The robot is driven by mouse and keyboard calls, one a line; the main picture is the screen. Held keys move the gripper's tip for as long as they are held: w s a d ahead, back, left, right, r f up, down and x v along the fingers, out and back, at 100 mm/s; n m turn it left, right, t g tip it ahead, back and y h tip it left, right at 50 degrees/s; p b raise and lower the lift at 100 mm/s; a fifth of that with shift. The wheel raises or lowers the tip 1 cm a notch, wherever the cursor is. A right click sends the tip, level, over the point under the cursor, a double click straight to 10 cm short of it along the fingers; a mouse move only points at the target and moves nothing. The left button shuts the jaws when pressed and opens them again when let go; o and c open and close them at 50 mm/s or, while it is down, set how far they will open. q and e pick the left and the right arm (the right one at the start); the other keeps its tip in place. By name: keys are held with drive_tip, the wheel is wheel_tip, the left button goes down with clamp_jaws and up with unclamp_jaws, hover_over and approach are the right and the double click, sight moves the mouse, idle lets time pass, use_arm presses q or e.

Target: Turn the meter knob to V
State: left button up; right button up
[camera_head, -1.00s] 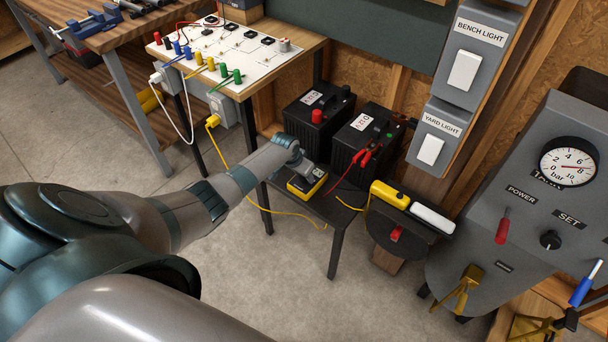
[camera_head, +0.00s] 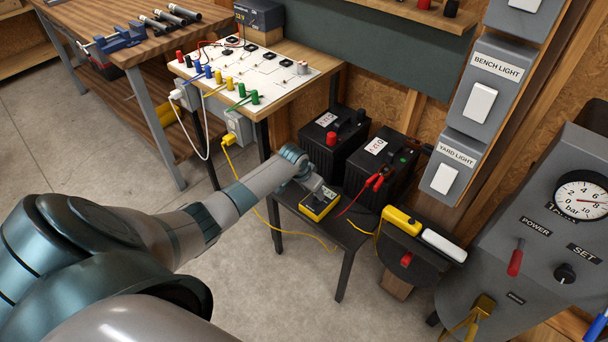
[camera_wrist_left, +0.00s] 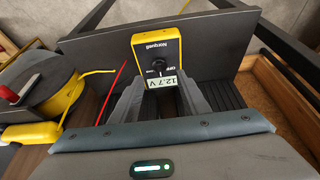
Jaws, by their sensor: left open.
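The yellow and black meter (camera_head: 320,204) lies on the small dark table (camera_head: 348,236) in front of the batteries. In the head view my left wrist hides part of the meter. My right gripper is out of view.
Two black batteries (camera_head: 325,143) stand behind the meter. A red lead (camera_head: 357,198) and a yellow cable (camera_head: 295,231) run near it. A reel with a yellow piece (camera_head: 401,220) is to the right. A grey console (camera_head: 500,255) stands farther right.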

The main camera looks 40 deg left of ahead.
use_arm(q)
drive_tip(key=v, duration=1.2)
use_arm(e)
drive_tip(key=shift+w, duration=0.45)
use_arm(q)
drive_tip(key=shift+w, duration=0.1)
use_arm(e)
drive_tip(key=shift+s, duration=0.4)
use_arm(q)
drive_tip(key=shift+f, duration=0.1)
